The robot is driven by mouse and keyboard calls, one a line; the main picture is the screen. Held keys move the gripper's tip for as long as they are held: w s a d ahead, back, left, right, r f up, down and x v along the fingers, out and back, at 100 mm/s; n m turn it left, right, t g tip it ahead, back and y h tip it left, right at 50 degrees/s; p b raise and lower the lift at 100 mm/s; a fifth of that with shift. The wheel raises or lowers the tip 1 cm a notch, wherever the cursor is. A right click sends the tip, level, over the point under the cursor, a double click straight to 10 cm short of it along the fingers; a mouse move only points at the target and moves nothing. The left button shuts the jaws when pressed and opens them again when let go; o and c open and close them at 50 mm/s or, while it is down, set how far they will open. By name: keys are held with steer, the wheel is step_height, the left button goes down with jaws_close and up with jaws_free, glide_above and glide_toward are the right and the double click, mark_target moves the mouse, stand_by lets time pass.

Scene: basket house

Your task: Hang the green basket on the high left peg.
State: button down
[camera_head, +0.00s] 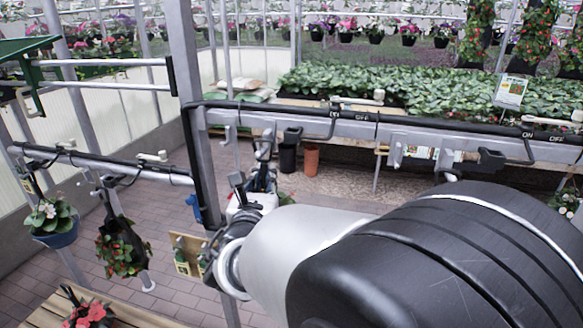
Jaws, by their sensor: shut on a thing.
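My gripper (262,160) shows partly in the middle of the head view, beyond my wrist, near the grey rail. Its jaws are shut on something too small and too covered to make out. I cannot pick out a green basket with certainty. A green angled frame (28,52) is at the upper left, beside two grey horizontal bars (115,62) that end in dark tips. I cannot tell which part is the high left peg. My arm covers much of the lower right.
A grey upright post (188,110) stands left of my gripper. A long rail with black piping (380,125) runs to the right. A blue pot (58,238) and a red-flowered plant (122,255) hang at the left. A wooden slatted surface (130,315) lies below.

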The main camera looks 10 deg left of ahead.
steer(key=shift+f+b, duration=0.1)
steer(key=shift+b, duration=0.25)
stand_by(0.3)
steer(key=shift+w+f+b, duration=0.1)
steer(key=shift+f+b, duration=0.25)
steer(key=shift+b, duration=0.1)
stand_by(0.3)
steer(key=c, duration=1.6)
jaws_free()
steer(key=shift+f, duration=0.1)
steer(key=shift+c, duration=0.2)
steer(key=shift+o, duration=0.5)
steer(key=shift+f, duration=0.1)
